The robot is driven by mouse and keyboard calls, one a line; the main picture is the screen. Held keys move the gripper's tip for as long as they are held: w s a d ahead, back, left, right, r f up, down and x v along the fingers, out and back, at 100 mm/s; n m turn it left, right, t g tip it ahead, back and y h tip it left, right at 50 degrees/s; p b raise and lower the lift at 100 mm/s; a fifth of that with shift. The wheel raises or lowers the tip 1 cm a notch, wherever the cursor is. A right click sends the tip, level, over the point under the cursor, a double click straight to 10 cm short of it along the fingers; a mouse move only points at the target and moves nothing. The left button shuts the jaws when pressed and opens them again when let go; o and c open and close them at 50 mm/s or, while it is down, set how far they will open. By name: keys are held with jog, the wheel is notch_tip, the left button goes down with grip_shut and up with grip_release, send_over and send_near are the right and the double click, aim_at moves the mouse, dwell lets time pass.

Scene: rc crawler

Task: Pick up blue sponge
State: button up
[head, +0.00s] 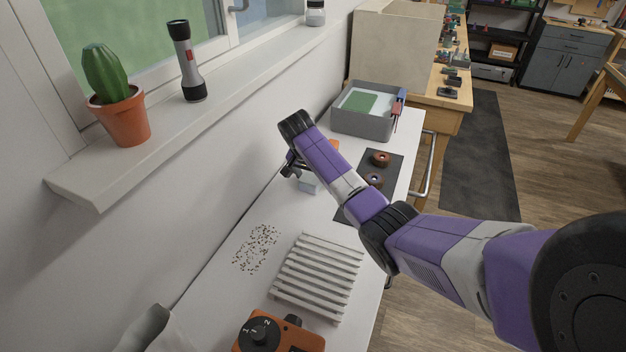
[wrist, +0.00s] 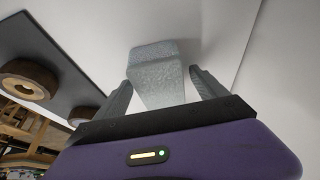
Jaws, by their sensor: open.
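A pale blue-grey block, which looks like the sponge (wrist: 153,58), stands on the white worktop in the wrist view. Part of it also shows below my gripper in the head view (head: 310,184). My gripper (wrist: 160,77) is open, with one finger on each side of the block. A gap shows at the right finger; at the left finger I cannot tell whether it touches. In the head view my gripper (head: 292,164) is near the wall side of the worktop, largely hidden by my wrist.
A dark mat (head: 396,168) with two small wheels (head: 380,158) lies just right of the block. A grey basin (head: 362,124) stands behind. A white slatted rack (head: 318,278), dark specks (head: 256,248) and an orange device (head: 285,335) are nearer. The wall borders the left.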

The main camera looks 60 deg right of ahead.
jog(key=c, duration=1.5)
jog(key=shift+c, duration=0.2)
jog(key=shift+r, duration=0.1)
jog(key=shift+r, duration=0.25)
jog(key=r, duration=0.2)
jog(key=r+b, duration=0.1)
jog(key=r, duration=0.1)
jog(key=s+r+b, duration=0.1)
jog(key=r, duration=0.1)
jog(key=shift+r, duration=0.35)
jog(key=s+d+b, duration=0.1)
jog(key=s+b, duration=0.1)
jog(key=s, duration=1.7)
jog(key=shift+d, duration=0.3)
